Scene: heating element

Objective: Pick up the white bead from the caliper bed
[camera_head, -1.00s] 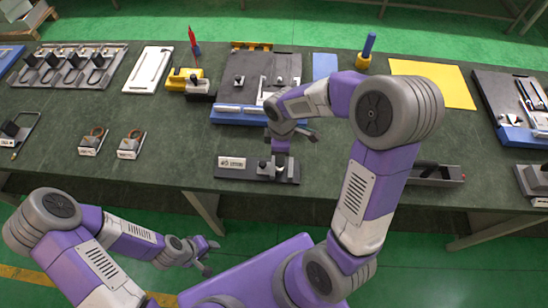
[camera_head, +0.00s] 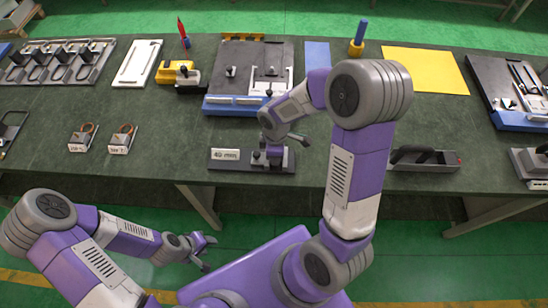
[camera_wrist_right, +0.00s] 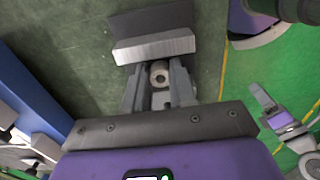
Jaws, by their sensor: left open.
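The caliper bed (camera_head: 228,167) is a dark, low plate with a white label, near the front edge of the table. My right gripper (camera_head: 274,158) points down over its right part, and the arm hides much of that spot. In the right wrist view, the white bead (camera_wrist_right: 160,74) is a small ring-like piece between the two fingers of the right gripper (camera_wrist_right: 160,82). Whether the fingers touch the bead is unclear. My left gripper (camera_head: 208,253) is open and empty, over the floor in front of the table; it also shows in the right wrist view (camera_wrist_right: 283,121).
A blue-edged fixture (camera_head: 234,104) stands just behind the bed. A dark tool (camera_head: 424,159) lies to the right and two small coil blocks (camera_head: 122,139) to the left. A yellow sheet (camera_head: 425,70) lies at the back right. Bare table lies between the coil blocks and bed.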

